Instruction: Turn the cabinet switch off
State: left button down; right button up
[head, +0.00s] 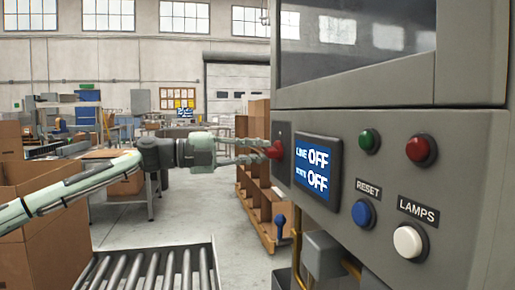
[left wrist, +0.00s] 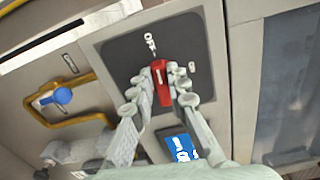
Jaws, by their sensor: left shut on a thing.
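The red cabinet switch (head: 274,150) sits on a dark plate on the cabinet's left face. In the left wrist view the red switch handle (left wrist: 162,84) lies between my fingers, its upper end toward an OFF label (left wrist: 150,43). A second, smaller mark to its right is hard to read. My left gripper (head: 262,150) is shut on the handle; its fingers also show in the left wrist view (left wrist: 165,88). The blue display (head: 318,169) beside the switch reads LINE OFF, with a second OFF below. My right gripper is not in view.
The cabinet (head: 400,130) carries a green button (head: 369,140), a red button (head: 421,150), a blue RESET button (head: 363,213) and a white LAMPS button (head: 409,241). A roller conveyor (head: 150,268) and cardboard boxes (head: 35,210) stand at left. A blue-handled valve (left wrist: 63,95) is near the switch.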

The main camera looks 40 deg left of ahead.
pick_arm(q)
jog(key=shift+n, duration=0.4)
jog(key=shift+f, duration=0.1)
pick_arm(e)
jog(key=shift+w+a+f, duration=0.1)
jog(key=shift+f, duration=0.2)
pick_arm(q)
jog(key=shift+n, duration=0.3)
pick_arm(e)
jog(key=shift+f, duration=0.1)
pick_arm(q)
jog(key=c, duration=1.5)
grip_release()
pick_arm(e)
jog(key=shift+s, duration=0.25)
pick_arm(q)
jog(key=shift+s, duration=0.15)
jog(key=shift+s+a, duration=0.15)
jog(key=shift+s, duration=0.2)
jog(key=v, duration=1.1)
jog(key=shift+a, duration=0.2)
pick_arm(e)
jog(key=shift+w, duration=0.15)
pick_arm(q)
jog(key=shift+w, duration=0.1)
